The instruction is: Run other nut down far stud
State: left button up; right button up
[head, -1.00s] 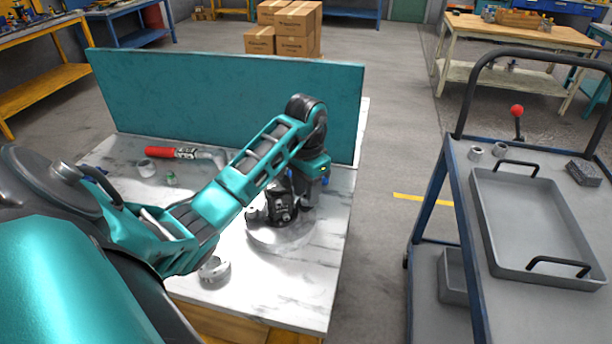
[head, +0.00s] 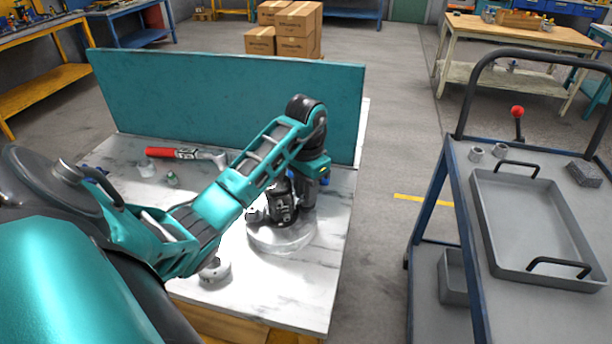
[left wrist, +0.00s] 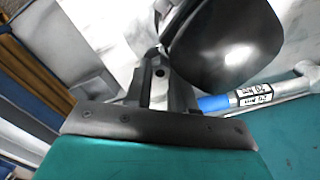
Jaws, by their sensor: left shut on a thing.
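In the left wrist view the jaws of my left gripper (left wrist: 162,48) are close together, beside a large dark rounded part (left wrist: 235,45). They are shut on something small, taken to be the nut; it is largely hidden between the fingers. The far stud is hidden, and I cannot tell how far the nut sits on it. My right gripper does not show.
A red-handled wrench (head: 175,153) lies at the bench's back left, near a grey ring (head: 146,168). A silver ring-shaped part (head: 215,272) lies at the front. A blue-banded, labelled tool (left wrist: 235,99) lies near the gripper. A teal panel (head: 220,105) closes the back.

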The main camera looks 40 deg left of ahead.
pick_arm(q)
grip_shut()
jog(key=m, duration=0.4)
jog(key=shift+a, duration=0.15)
jog(key=shift+m, duration=0.9)
jog(key=m, duration=0.4)
jog(key=shift+f+m, duration=0.1)
jog(key=shift+m, duration=0.2)
jog(key=o, duration=0.6)
grip_release()
